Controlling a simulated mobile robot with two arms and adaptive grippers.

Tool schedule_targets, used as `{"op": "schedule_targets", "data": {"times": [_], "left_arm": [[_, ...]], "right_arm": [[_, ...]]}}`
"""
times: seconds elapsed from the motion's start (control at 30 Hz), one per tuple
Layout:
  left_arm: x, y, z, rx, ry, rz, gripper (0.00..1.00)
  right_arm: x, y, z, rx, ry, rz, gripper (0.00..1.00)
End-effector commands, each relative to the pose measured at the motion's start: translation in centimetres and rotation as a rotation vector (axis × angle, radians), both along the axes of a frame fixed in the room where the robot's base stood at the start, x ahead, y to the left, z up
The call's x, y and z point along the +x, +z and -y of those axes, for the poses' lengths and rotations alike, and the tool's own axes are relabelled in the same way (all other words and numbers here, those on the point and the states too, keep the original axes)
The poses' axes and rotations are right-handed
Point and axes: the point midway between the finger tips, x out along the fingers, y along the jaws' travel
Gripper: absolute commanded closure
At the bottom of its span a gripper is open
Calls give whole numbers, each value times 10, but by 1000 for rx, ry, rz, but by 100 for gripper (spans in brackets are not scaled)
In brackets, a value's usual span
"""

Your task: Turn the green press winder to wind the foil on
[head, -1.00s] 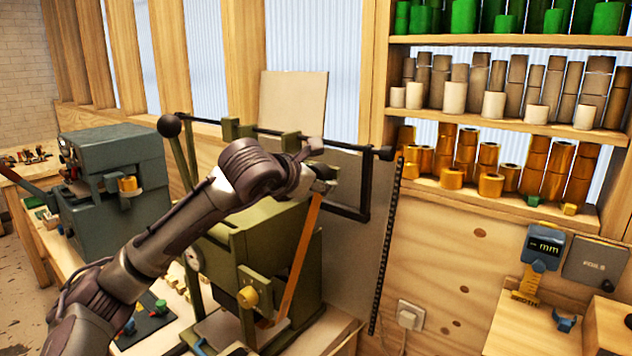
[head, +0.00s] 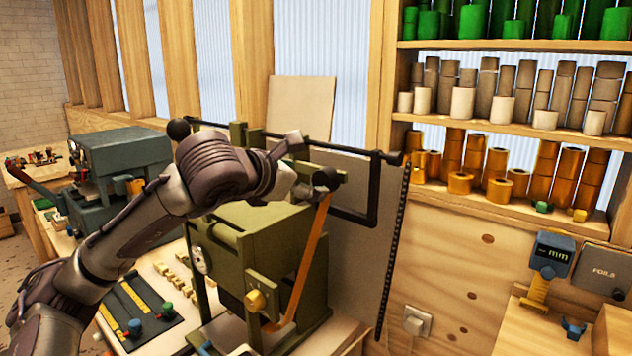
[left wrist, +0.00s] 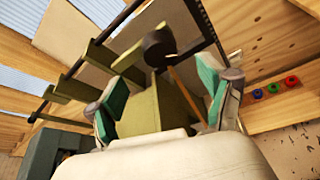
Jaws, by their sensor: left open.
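The green press (head: 240,240) stands on the bench, with a yellow knob (head: 255,299) low on its front. An orange foil strip (head: 308,255) runs slanting down its right side. A dark round knob (head: 327,179) sits at the strip's upper end; I cannot tell if it is the winder's handle. My left gripper (head: 296,180) is beside this knob at the press top, partly hidden by my wrist. In the left wrist view the gripper (left wrist: 165,72) is open, its teal pads apart, with the dark knob (left wrist: 158,45) ahead between them and not gripped.
A grey-blue machine (head: 125,150) stands to the left. A dark mat (head: 140,310) with small tools lies in front of it. Shelves (head: 510,130) of green, brown and gold rolls are at the right.

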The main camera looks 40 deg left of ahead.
Motion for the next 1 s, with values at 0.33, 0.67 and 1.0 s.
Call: {"op": "schedule_targets", "data": {"times": [0.33, 0.67, 1.0], "left_arm": [[-32, 11, 3, 1, 0, -1, 19], [-32, 12, 3, 0, 0, -1, 19], [-25, -4, 31, -48, -104, -19, 19]], "right_arm": [[0, 0, 0, 0, 0, 0, 67], [0, 0, 0, 0, 0, 0, 67], [0, 0, -1, 0, 0, 0, 67]]}}
